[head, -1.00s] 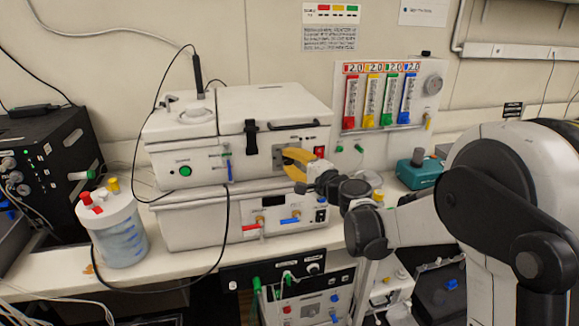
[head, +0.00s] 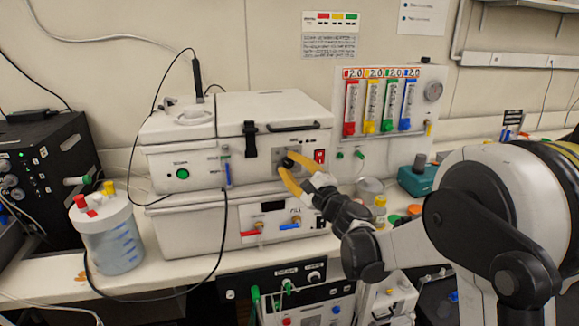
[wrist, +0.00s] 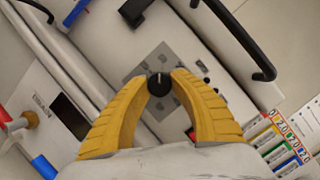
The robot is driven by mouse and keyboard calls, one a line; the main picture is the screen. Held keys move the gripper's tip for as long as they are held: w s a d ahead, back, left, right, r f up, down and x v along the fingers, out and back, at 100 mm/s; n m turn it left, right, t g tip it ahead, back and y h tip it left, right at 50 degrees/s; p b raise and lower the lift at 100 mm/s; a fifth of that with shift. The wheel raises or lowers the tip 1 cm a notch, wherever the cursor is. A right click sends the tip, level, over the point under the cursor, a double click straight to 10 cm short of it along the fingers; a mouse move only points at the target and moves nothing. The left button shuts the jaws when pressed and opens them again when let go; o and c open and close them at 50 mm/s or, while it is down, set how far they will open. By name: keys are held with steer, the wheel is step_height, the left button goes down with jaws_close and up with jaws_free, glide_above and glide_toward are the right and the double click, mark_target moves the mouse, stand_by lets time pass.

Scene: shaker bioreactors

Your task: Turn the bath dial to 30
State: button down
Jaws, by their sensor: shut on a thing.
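The bath dial (wrist: 159,84) is a small black round knob with a white pointer line. It sits on a grey plate (wrist: 139,70) on the front of the upper white bath unit (head: 270,110). In the head view the dial (head: 288,161) shows dark at my yellow fingertips. My gripper (wrist: 160,82) has its two yellow fingers on either side of the dial, shut on it. In the wrist view the pointer line runs roughly up the picture. The scale marks and numbers around the dial are too small to read.
A red switch (head: 320,156) is just right of the dial. A black lid handle (head: 293,126) is above it. The lower unit (head: 180,225) has red and blue valve levers below my gripper. A clear vessel (head: 108,240) stands at the left.

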stand_by(0.4)
steer(key=c, duration=1.1)
jaws_free()
steer(key=shift+a, duration=0.1)
steer(key=v, duration=1.2)
steer(key=shift+r, duration=0.1)
